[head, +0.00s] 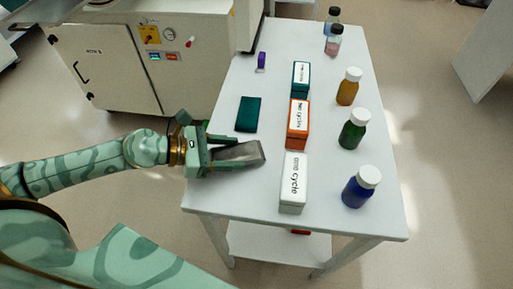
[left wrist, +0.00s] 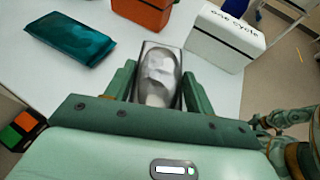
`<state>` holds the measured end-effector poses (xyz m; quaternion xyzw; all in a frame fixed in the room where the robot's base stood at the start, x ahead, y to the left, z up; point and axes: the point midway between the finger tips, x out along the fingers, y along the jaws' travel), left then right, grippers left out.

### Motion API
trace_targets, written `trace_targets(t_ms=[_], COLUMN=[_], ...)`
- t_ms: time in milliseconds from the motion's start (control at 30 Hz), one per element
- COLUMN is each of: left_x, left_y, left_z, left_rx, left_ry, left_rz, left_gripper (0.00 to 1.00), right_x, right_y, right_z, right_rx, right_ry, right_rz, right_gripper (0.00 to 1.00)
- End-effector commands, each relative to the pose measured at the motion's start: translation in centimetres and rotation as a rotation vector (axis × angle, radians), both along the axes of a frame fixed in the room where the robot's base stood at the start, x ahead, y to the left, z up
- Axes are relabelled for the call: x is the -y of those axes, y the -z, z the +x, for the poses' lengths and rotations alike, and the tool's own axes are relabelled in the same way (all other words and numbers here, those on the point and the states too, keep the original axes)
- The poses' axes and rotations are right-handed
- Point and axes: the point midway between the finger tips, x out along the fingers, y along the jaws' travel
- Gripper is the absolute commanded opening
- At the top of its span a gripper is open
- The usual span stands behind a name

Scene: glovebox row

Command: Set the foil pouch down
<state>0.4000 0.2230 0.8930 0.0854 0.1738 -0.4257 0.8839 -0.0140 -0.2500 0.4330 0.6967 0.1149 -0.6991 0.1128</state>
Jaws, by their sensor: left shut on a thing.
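The silver-grey foil pouch (head: 240,155) is between the fingers of my left gripper (head: 212,154), over the front left part of the white table. My left gripper is shut on it. In the left wrist view the shiny, crinkled pouch (left wrist: 159,72) sticks out forward between the two green fingers (left wrist: 156,88). I cannot tell whether its underside touches the table top. My right gripper is not in view.
On the white table (head: 230,193), a teal packet (head: 248,114) lies behind the pouch. White (head: 293,182), orange (head: 298,122) and teal (head: 300,79) boxes stand to its right. Several capped bottles line the right side, including a blue one (head: 361,188). A cabinet (head: 110,68) stands behind left.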

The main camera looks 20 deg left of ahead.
Motion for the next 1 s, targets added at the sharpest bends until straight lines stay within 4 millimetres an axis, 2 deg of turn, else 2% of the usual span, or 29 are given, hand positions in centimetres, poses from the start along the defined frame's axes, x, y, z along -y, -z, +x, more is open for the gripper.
trace_targets(t_ms=[33, 267, 467, 500, 567, 967, 1000], left_x=[0.6, 2.4, 5.3, 5.0, 5.0, 5.0, 5.0], left_y=[-0.5, -0.3, -0.1, 1.2, 1.7, 2.0, 1.9], left_z=[0.6, 2.0, 4.2, 4.0, 3.9, 3.9, 3.9], left_rx=[0.008, 0.003, 0.001, -0.006, -0.005, -0.003, -0.003], left_ry=[0.001, -0.001, 0.001, 0.0, 0.0, 0.001, 0.001], left_rz=[-0.003, -0.003, -0.004, -0.001, 0.0, -0.001, -0.001], left_gripper=[0.29, 0.29, 0.29, 0.29, 0.29, 0.29, 0.65], right_x=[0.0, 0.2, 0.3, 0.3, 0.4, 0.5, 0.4], right_y=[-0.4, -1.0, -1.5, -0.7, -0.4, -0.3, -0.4], right_z=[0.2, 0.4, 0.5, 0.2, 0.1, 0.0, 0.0], right_rx=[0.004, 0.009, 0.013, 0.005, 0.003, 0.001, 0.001], right_ry=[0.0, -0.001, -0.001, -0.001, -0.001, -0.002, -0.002], right_rz=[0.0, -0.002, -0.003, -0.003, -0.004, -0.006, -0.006], right_gripper=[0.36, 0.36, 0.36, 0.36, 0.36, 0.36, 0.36])
